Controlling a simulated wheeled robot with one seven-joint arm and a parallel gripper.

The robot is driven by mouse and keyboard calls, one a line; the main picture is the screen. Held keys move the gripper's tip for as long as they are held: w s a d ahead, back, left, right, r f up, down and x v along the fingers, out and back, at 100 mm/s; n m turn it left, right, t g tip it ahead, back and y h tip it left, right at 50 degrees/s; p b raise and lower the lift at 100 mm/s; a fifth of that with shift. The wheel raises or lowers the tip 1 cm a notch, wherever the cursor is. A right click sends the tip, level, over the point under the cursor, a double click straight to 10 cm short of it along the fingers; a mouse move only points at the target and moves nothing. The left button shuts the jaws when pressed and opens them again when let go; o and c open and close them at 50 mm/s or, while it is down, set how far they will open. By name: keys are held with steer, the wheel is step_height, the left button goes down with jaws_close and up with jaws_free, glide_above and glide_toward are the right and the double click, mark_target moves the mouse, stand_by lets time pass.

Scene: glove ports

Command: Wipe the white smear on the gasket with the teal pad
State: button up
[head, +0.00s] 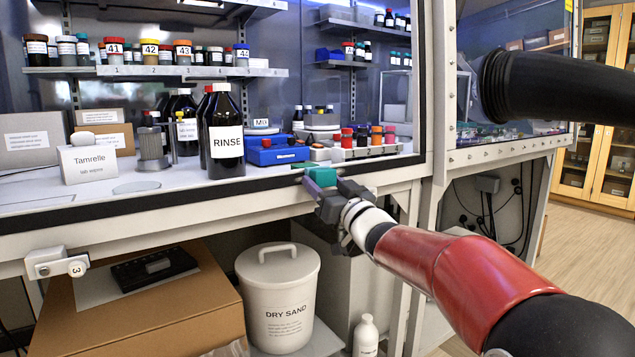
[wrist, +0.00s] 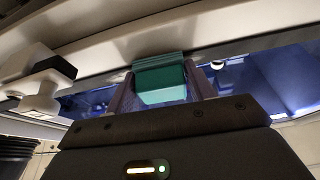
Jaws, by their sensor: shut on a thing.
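My gripper (head: 328,194) is shut on the teal pad (head: 321,176) at the front sill of the hood. In the wrist view the pad (wrist: 160,82) sits between the two fingers, its far edge overlapping the dark gasket strip. I cannot tell whether it touches. The gasket (head: 150,198) is the black strip along the hood's front edge; it also shows in the wrist view (wrist: 285,41). I cannot make out the white smear for certain; the pad and gripper hide part of the strip.
A dark RINSE bottle (head: 223,140), a blue device (head: 277,153) and a rack of small bottles (head: 362,145) stand inside the hood behind the sill. A white clamp numbered 3 (head: 57,263) is at the left front. A DRY SAND bin (head: 279,290) stands below.

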mark_target(294, 178)
steer(key=shift+w+d+p, duration=0.4)
steer(key=shift+w+d, duration=0.4)
steer(key=shift+d, duration=0.35)
steer(key=shift+w+d+p, duration=0.4)
steer(key=shift+w+d, duration=0.35)
steer(key=shift+d, duration=0.45)
steer(key=shift+w+d+p, duration=0.4)
steer(key=shift+w+d, duration=0.4)
steer(key=shift+d, duration=0.35)
steer(key=shift+s+a+f+b, duration=0.1)
steer(key=shift+s+a+b, duration=0.65)
steer(key=shift+a, duration=0.45)
steer(key=shift+s+a+r+b, duration=0.1)
steer(key=shift+s+a+b, duration=0.65)
steer(key=shift+a, duration=0.4)
steer(key=shift+s+a+f+b, duration=0.1)
steer(key=shift+s+a+b, duration=0.6)
steer(key=shift+a, duration=0.5)
steer(key=shift+s+a+b, duration=0.7)
steer(key=shift+s+a, duration=0.2)
steer(key=shift+a, duration=0.2)
steer(key=shift+s+a+b, duration=0.7)
steer(key=shift+s+a, duration=0.15)
steer(key=shift+a, duration=0.25)
steer(key=s+d, duration=0.3)
steer(key=s, duration=0.2)
steer(key=shift+d+r, duration=0.2)
steer(key=shift+r, duration=0.2)
steer(key=shift+d, duration=0.1)
